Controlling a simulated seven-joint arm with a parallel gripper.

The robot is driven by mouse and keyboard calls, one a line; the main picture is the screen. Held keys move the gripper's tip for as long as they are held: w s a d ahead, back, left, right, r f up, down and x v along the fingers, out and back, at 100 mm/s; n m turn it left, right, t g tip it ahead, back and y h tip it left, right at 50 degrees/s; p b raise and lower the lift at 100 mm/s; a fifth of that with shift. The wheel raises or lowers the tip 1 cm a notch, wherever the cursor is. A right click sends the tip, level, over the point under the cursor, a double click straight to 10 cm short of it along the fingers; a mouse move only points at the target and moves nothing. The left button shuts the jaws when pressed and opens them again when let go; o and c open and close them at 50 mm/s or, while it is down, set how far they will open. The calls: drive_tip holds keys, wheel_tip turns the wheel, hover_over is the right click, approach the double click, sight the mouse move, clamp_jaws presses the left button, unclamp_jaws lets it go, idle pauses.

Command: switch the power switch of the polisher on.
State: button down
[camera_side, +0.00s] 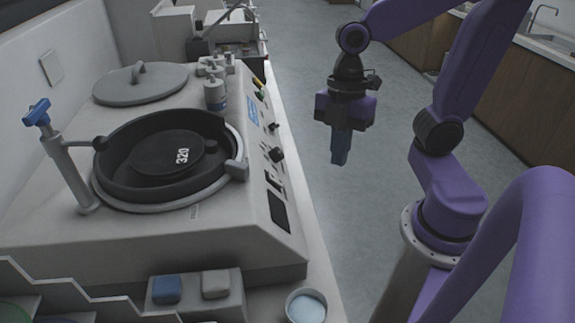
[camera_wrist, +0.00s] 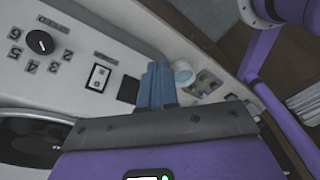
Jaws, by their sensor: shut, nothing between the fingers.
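The polisher (camera_side: 230,215) has a black bowl with a disc marked 320 and a sloped control panel on its right side. My gripper (camera_side: 339,160), with blue fingers, is shut and empty. It points down to the right of the panel, apart from it. Its fingers also show in the wrist view (camera_wrist: 158,70).
A faucet-like post with a blue handle (camera_side: 37,112) stands left of the bowl. A grey lid (camera_side: 140,83) and bottles (camera_side: 214,93) are at the back. A cup (camera_side: 306,292) stands at the front. Open floor lies around my gripper.

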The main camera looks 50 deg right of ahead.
drive_tip(key=w+d+r+n+y, duration=0.3)
drive_tip(key=w+r+n, duration=0.2)
drive_tip(key=w+n, duration=0.3)
drive_tip(key=shift+d+t, duration=0.2)
drive_tip(key=shift+t, duration=0.2)
approach(282, 184)
wheel_tip(282, 184, down, 3)
drive_tip(key=s, duration=0.2)
drive_tip(key=shift+w+a+f, duration=0.55)
drive_tip(key=shift+a+f, duration=0.2)
drive_tip(key=shift+f, duration=0.1)
drive_tip(key=shift+w+a+f, duration=0.35)
drive_tip(key=shift+f, duration=0.05)
drive_tip(key=shift+f, duration=0.2)
drive_tip(key=shift+r, duration=0.15)
drive_tip(key=shift+r, duration=0.7)
